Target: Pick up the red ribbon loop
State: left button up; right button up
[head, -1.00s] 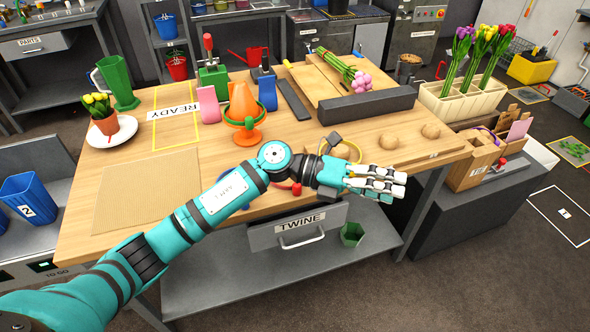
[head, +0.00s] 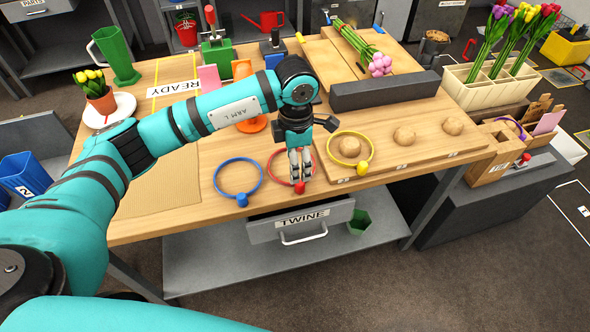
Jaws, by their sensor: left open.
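The red ribbon loop (head: 299,188) lies on the wooden table near its front edge, with its red bead toward me. My left gripper (head: 300,176) points down over the right side of the loop, its fingertips close behind the bead. Its jaws are open. The gripper covers part of the loop, and I cannot tell whether the fingers touch it. My right gripper is not in view.
A blue loop (head: 242,200) lies to the left. A yellow loop (head: 363,168) lies to the right around a wooden knob. A dark block (head: 385,91) stands behind. The drawer marked TWINE (head: 301,219) is below the table edge.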

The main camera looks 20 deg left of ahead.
pick_arm(q)
notch_tip(320, 180, down, 3)
jog(key=shift+r, duration=0.1)
jog(key=shift+d+f+p, duration=0.1)
jog(key=shift+f+p, duration=0.15)
jog(key=shift+p, duration=0.05)
jog(key=f, duration=0.1)
jog(key=f+p, duration=0.1)
jog(key=f, duration=0.2)
jog(key=shift+w+d+f, duration=0.2)
jog(key=shift+d, duration=0.2)
jog(key=shift+f, duration=0.25)
jog(key=c, duration=0.9)
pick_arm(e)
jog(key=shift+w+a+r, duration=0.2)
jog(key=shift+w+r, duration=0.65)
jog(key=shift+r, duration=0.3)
pick_arm(q)
notch_tip(320, 180, up, 10)
jog(key=shift+b, duration=0.8)
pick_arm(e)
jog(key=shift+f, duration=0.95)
